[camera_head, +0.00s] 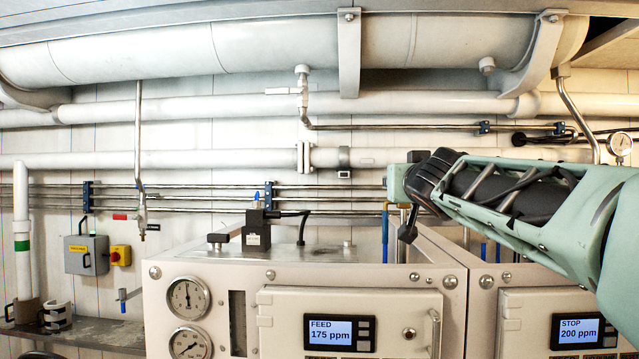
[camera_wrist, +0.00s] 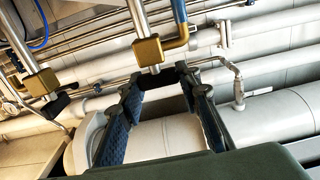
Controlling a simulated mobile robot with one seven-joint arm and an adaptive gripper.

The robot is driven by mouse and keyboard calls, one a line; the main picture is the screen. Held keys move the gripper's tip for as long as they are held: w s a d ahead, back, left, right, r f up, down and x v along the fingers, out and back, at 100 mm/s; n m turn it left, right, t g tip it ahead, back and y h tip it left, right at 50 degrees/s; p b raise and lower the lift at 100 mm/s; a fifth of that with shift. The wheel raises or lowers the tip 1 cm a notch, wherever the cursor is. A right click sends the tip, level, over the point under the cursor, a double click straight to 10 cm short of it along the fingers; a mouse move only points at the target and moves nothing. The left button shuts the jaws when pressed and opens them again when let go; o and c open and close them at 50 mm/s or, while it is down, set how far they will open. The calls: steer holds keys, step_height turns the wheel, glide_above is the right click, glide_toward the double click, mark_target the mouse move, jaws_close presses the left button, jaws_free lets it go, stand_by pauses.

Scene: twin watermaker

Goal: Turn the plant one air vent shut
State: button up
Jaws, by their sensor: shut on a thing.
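In the wrist view, a brass valve body (camera_wrist: 148,50) sits on a bright vertical pipe, with a black handle (camera_wrist: 158,72) below it. My gripper (camera_wrist: 160,84) has its two blue-black textured fingers on either side of this handle and is shut on it. The fingertips partly cover the handle, so its exact angle is hard to tell. A second brass valve (camera_wrist: 40,82) with a black handle stands to the left, apart from my gripper. No label on either valve is readable. In the head view, my wrist is above the cabinets, and the fingers and the held handle cannot be made out.
A left cabinet (camera_head: 215,265) reads FEED 175 ppm. A right cabinet (camera_head: 480,300) reads STOP 200 ppm, partly behind my arm. A black block with a cable (camera_head: 257,238) stands on the left cabinet. Large white pipes (camera_head: 285,45) run along the wall above.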

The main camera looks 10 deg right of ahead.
steer(key=shift+c, duration=1.3)
